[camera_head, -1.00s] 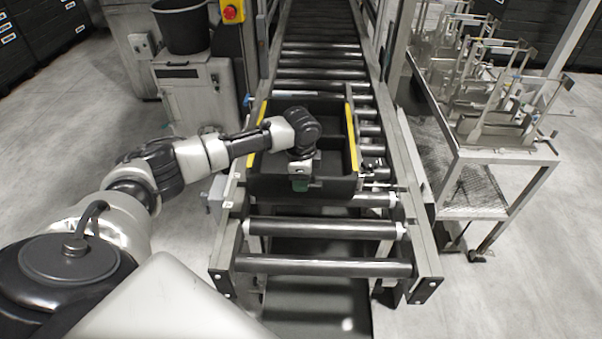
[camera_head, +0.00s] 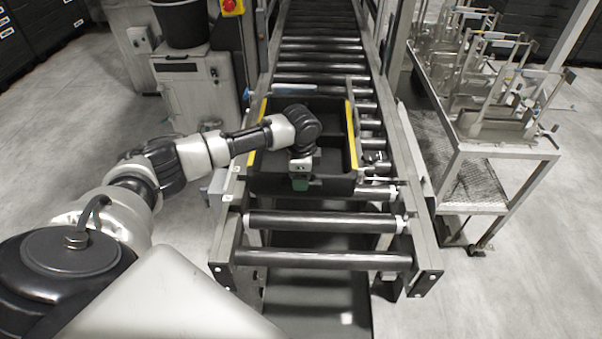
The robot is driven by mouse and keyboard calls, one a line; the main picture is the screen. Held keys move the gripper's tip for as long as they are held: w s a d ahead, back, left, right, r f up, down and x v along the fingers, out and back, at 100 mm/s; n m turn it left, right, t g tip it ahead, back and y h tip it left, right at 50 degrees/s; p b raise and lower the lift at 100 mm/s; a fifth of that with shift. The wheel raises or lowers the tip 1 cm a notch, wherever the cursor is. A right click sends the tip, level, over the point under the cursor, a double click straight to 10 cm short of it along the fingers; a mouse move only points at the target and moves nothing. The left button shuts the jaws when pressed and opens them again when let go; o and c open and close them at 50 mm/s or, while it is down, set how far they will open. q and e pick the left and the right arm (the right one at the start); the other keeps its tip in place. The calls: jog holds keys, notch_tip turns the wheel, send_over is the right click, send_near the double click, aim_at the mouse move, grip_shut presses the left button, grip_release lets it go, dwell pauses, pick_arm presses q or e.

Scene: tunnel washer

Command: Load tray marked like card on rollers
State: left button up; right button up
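A black tray (camera_head: 333,164) with yellow strips on its left and right sides sits on the conveyor rollers (camera_head: 327,223). It has inner compartments. My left gripper (camera_head: 301,184) is at the tray's near wall, pointing down, with a small dark green part showing at its tip. The wrist hides the fingers, so I cannot tell whether it is open or shut on the wall. My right gripper is not in view. No card can be made out.
The conveyor's metal side rail (camera_head: 413,185) runs along the right. A wire-rack cart (camera_head: 500,150) with metal instruments stands further right. A grey cabinet (camera_head: 197,95) with a black bucket (camera_head: 183,22) stands at the left. The near rollers are bare.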

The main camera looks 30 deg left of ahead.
pick_arm(q)
jog(key=shift+o, duration=0.9)
jog(key=shift+s, duration=0.1)
notch_tip(320, 180, up, 11)
jog(key=b, duration=0.2)
jog(key=shift+s+d+b, duration=0.15)
jog(key=shift+b, duration=0.15)
